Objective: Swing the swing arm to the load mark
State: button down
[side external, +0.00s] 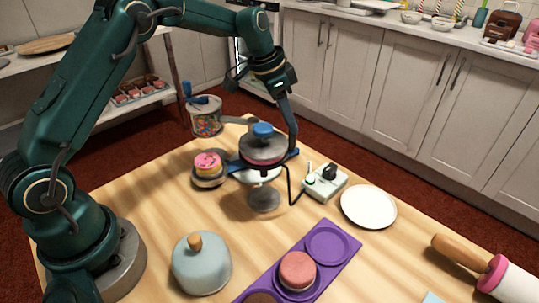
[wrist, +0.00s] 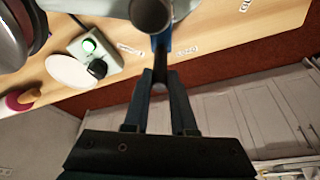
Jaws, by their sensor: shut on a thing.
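The turntable (side external: 264,197) stands near the far edge of the table. A pinkish cake layer under a grey disc with a blue knob (side external: 263,130) sits on it. The blue swing arm (side external: 292,155) shows at the turntable's right side, and my gripper (side external: 293,146) is shut on it. In the wrist view, my gripper's fingers (wrist: 161,78) close on the blue swing arm (wrist: 162,44), near a grey round post (wrist: 152,14). Small printed marks (wrist: 131,50) lie on the table on both sides of the arm; their words are too small to read for certain.
A control box (side external: 325,181) with a green light and black knob stands right of the turntable. A white plate (side external: 368,207), purple tray (side external: 327,263), blue-grey dome (side external: 202,265) and small decorated cake (side external: 208,163) stand around it. A sprinkle tub (side external: 205,119) is behind.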

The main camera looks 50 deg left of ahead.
jog(key=shift+a, duration=0.1)
jog(key=shift+w+a, duration=0.2)
jog(key=shift+a, duration=0.45)
jog(key=shift+w+a, duration=0.15)
jog(key=shift+a, duration=0.6)
jog(key=shift+a, duration=0.2)
jog(key=c, duration=0.8)
grip_release()
jog(key=shift+o, duration=0.2)
notch_tip(320, 180, up, 7)
